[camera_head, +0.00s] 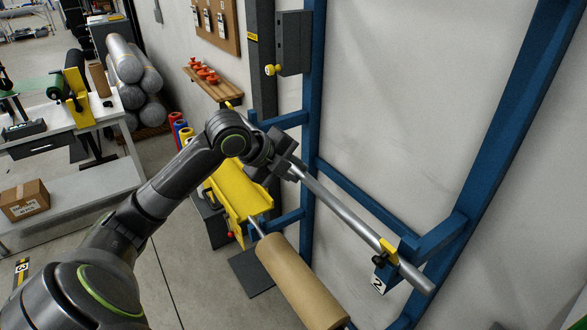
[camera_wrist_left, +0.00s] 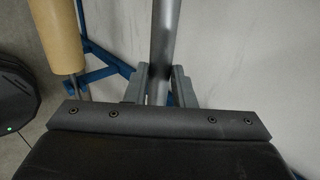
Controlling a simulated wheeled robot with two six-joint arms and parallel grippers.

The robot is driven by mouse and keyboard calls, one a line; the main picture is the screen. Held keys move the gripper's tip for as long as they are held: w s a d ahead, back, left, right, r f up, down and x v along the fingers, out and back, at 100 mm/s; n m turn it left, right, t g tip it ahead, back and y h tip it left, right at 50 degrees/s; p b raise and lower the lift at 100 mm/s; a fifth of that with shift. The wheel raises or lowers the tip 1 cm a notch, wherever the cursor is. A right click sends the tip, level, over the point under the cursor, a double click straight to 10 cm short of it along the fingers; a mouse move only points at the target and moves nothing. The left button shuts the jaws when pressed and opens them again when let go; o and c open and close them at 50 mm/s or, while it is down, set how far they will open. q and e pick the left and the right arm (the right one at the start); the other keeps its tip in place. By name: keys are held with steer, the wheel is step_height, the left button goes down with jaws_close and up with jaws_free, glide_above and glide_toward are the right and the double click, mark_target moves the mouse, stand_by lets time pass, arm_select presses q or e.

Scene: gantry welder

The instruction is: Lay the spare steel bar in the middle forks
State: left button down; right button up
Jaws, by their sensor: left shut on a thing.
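My left gripper (camera_head: 285,168) is shut on the grey steel bar (camera_head: 345,214), near the upper left part that shows. The bar slopes down to the right in the head view. Its near end passes over the blue fork arm (camera_head: 437,238) with the yellow tip, beside a tag marked 2; I cannot tell whether it rests there or hovers. Another blue fork arm (camera_head: 285,120) sticks out behind my gripper. In the left wrist view the bar (camera_wrist_left: 165,45) runs between the two fingers (camera_wrist_left: 158,88). The bar's far end is hidden by my arm. My right gripper is not in view.
Below, a brown roll (camera_head: 300,283) hangs on a lower bar by the blue frame (camera_head: 312,70). A yellow trough (camera_head: 238,192) stands behind it. A white bench (camera_head: 80,185) and grey rolls (camera_head: 130,75) are at the left. Open floor lies between.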

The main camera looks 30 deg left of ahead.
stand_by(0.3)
arm_select(q)
steer(key=c, duration=1.1)
jaws_free()
steer(key=shift+c, duration=0.2)
steer(key=shift+f, duration=0.1)
